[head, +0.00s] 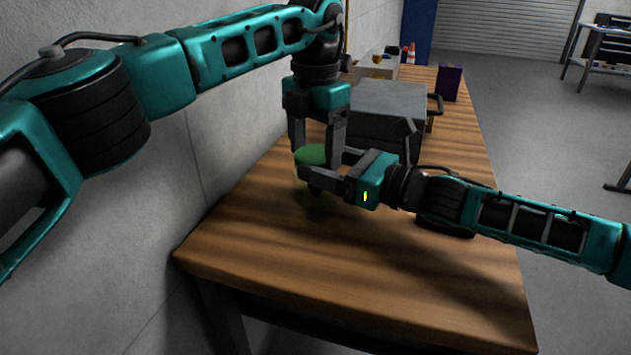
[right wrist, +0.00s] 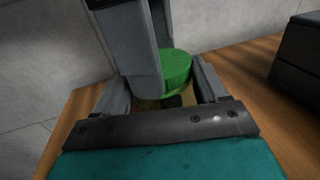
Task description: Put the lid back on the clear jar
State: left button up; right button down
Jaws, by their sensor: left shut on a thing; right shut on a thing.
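The green lid (head: 313,155) is between the fingers of my left gripper (head: 316,147), which comes down from above and is shut on it. The lid also shows in the right wrist view (right wrist: 176,68), level and at the top of the clear jar (right wrist: 178,98). My right gripper (head: 324,168) reaches in from the right, low over the table, and is shut on the jar. The jar is mostly hidden by the fingers. I cannot tell whether the lid is seated on the jar or just above it.
A large grey box-like machine (head: 388,105) with a handle stands right behind the grippers on the wooden table (head: 370,270). A purple box (head: 449,82) stands farther back. The wall (head: 190,160) runs close along the left. The front of the table is clear.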

pick_arm(q)
jog(key=shift+d, duration=0.1)
dwell(0.6)
jog(key=o, duration=1.2)
jog(key=shift+c, duration=0.2)
jog(key=shift+r, duration=2.25)
jog(key=shift+c, duration=0.4)
notch_tip(320, 180, up, 4)
jog(key=n, duration=0.5)
jog(key=shift+f, duration=0.25)
